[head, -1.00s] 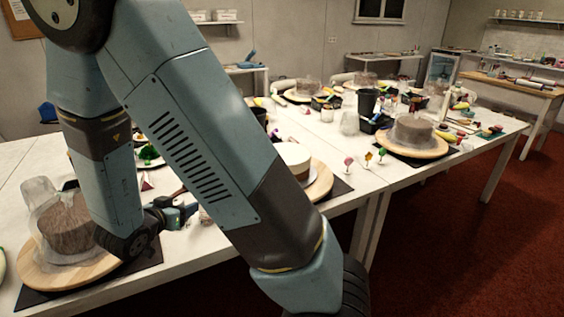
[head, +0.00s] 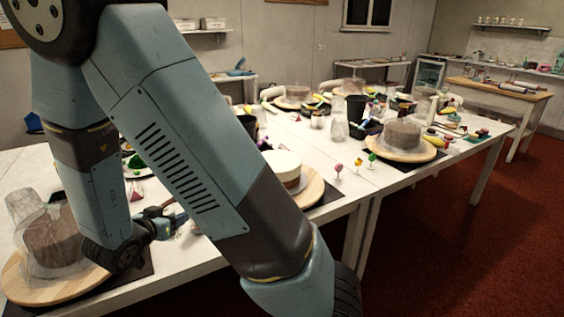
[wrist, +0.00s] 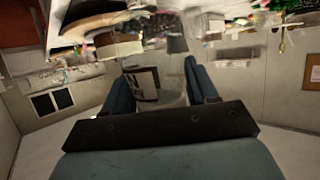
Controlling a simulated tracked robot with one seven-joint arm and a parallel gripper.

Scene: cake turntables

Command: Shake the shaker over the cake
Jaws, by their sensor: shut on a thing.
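In the head view my gripper (head: 168,224) is low at left, partly hidden by my arm, just above the near table. A white-topped cake (head: 281,164) stands on a round wooden turntable (head: 313,188), partly behind my forearm, to the right of my gripper. A brown cake (head: 58,238) under clear wrap stands on another turntable (head: 40,291) at left, beside my gripper.
Another brown cake (head: 403,131) stands on a turntable at the right. Small coloured tree-like decorations (head: 358,163) stand on the table between. A black container (head: 355,108) and a clear jar (head: 339,130) stand behind. Red floor (head: 470,230) is open at right.

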